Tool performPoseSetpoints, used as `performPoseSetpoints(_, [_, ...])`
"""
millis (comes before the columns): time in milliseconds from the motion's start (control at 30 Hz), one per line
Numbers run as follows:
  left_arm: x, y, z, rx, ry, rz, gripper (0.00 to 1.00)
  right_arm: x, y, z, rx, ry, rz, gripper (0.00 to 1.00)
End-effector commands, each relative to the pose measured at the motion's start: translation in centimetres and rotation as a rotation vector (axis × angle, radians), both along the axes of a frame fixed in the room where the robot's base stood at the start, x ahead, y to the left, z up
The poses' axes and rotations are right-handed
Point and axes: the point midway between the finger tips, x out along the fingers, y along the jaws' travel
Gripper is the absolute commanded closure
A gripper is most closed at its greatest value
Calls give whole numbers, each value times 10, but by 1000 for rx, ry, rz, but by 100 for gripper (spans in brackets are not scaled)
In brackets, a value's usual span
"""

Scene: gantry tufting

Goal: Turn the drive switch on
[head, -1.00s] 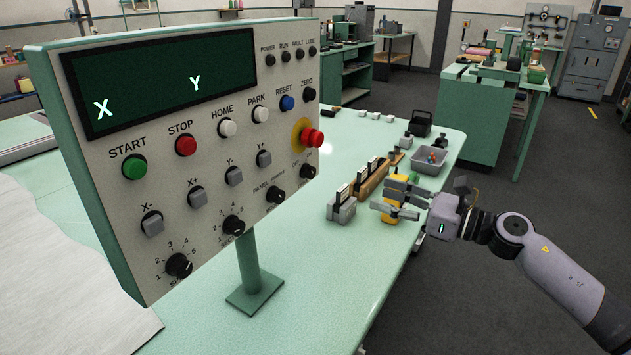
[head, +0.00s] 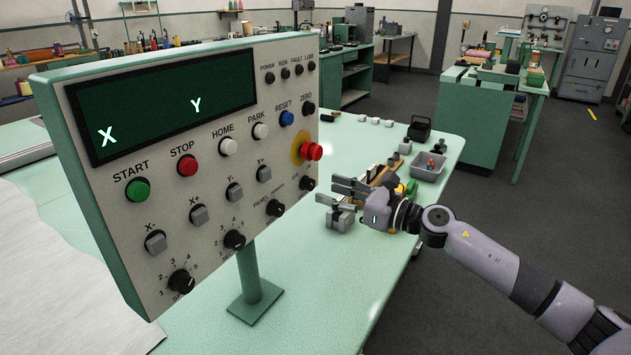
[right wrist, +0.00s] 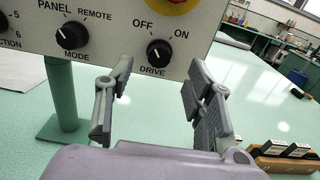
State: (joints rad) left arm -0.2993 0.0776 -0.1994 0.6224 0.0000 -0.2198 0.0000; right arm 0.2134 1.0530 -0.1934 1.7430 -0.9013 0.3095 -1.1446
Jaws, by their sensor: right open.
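The drive switch (right wrist: 159,53) is a black rotary knob on the lower edge of the panel in the right wrist view, with OFF at its upper left and ON at its upper right. Its white mark appears to point up-left, toward OFF. The knob also shows at the lower right of the control panel (head: 120,225) in the head view. My right gripper (head: 338,192) is open and empty, to the right of the panel. In the right wrist view its two fingers (right wrist: 160,95) stand apart below the knob, one on each side, apparently not touching it.
The mode knob (right wrist: 71,36) is left of the drive switch. A red stop button on a yellow disc (head: 311,151) sits just above it. The panel's green post (head: 252,280) stands on the green table (head: 310,300). A grey bin (head: 428,164) and small blocks lie behind my right gripper.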

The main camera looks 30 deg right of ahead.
Motion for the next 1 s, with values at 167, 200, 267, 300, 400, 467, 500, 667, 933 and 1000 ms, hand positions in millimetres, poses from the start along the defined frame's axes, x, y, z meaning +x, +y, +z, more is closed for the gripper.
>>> performPoseSetpoints(167, [-1, 0, 14, 0, 1, 0, 70, 23, 14, 5, 2, -3, 1, 51])
performPoseSetpoints(200, [-1, 0, 16, 1, 2, -1, 70, 28, 16, 3, 4, -1, 0, 51])
performPoseSetpoints(267, [-1, 0, 18, 1, 2, -1, 70, 33, 20, 3, 4, 0, 0, 51])
performPoseSetpoints(300, [-1, 0, 19, 1, 2, -1, 70, 36, 21, 2, 3, -1, 0, 51])
performPoseSetpoints(400, [-1, 0, 20, 1, 3, -1, 70, 41, 25, 1, 1, 1, 1, 51])
performPoseSetpoints(467, [-1, 0, 20, 1, 3, -1, 70, 42, 26, 1, 0, 0, 1, 51])
performPoseSetpoints(500, [-1, 1, 20, 1, 3, -1, 70, 43, 26, 0, 0, 0, 1, 51])
performPoseSetpoints(667, [-2, 1, 20, 2, 4, -2, 70, 43, 26, 0, -1, 1, 1, 51])
performPoseSetpoints(933, [-2, 2, 20, 3, 3, -2, 70, 43, 26, 0, 0, 1, 1, 65])
performPoseSetpoints(1000, [-2, 2, 20, 3, 3, -2, 70, 43, 26, 0, 0, 1, 1, 70])
